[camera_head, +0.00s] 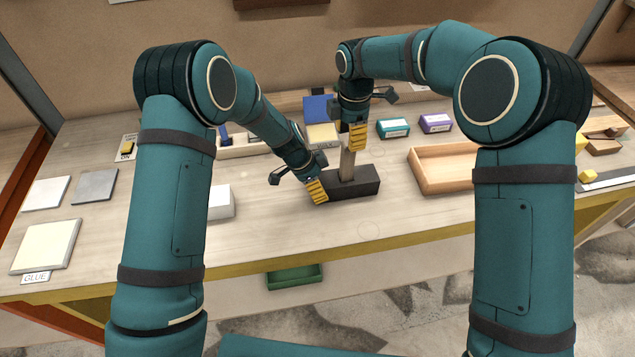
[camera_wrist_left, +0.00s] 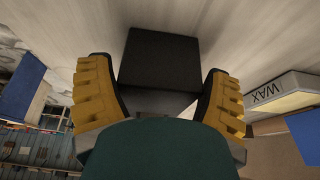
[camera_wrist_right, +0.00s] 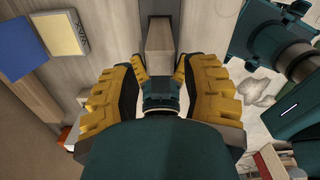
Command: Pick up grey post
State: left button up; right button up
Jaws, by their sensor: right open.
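The grey post (camera_head: 347,163) stands upright on a dark block (camera_head: 368,187) on the bench. My right gripper (camera_head: 357,136) points down at the post's upper end, which it partly hides. In the right wrist view, its open fingers (camera_wrist_right: 160,66) lie on either side of what looks like the post (camera_wrist_right: 158,32); I cannot tell whether they touch it. My left gripper (camera_head: 317,190) is low at the block's left end. In the left wrist view, its fingers (camera_wrist_left: 160,80) flank the dark block (camera_wrist_left: 160,58); contact is unclear.
A wooden tray (camera_head: 440,186) stands right of the block. A green box (camera_head: 393,128) and a purple box (camera_head: 436,123) sit behind. A white box (camera_head: 221,203) is left of the left gripper. The bench front before the block is clear.

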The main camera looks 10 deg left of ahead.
aim_at(349, 156)
pick_arm(q)
jog(key=c, duration=0.6)
pick_arm(e)
jog(key=o, duration=0.4)
jog(key=shift+r, duration=0.2)
jog(key=shift+c, duration=0.2)
jog(key=shift+m, duration=0.8)
notch_tip(349, 156, up, 4)
jog(key=shift+r, duration=0.1)
notch_tip(349, 156, down, 12)
jog(key=shift+d+r, duration=0.1)
jog(key=shift+d, duration=0.05)
